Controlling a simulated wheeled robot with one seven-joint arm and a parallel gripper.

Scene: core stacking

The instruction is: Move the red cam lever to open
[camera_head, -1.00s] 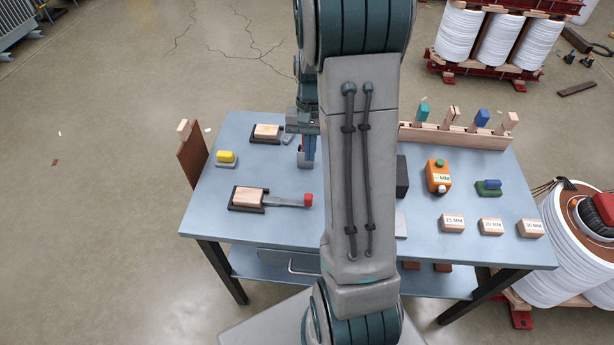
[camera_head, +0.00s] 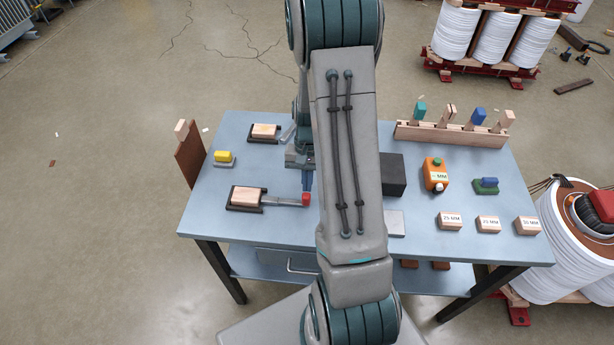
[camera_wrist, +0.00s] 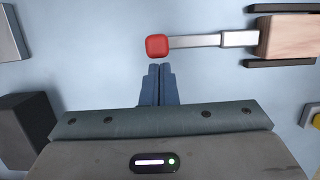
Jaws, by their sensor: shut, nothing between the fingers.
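The red cam lever knob (camera_head: 306,199) sits at the right end of a grey bar (camera_head: 284,201), which runs to a wooden block in a dark holder (camera_head: 245,199) on the table's front left. In the wrist view the red knob (camera_wrist: 157,45) is just beyond my fingertips, with the bar running to the right. My gripper (camera_head: 306,187) is shut and empty, fingers pointing down, right behind the knob. In the wrist view its blue fingers (camera_wrist: 158,68) lie together close to the knob; I cannot tell whether they touch it.
A second wooden block in a dark holder (camera_head: 264,133) lies farther back. A yellow-topped block (camera_head: 223,157) stands at the left. The blue table (camera_head: 210,218) is bare around the lever's front.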

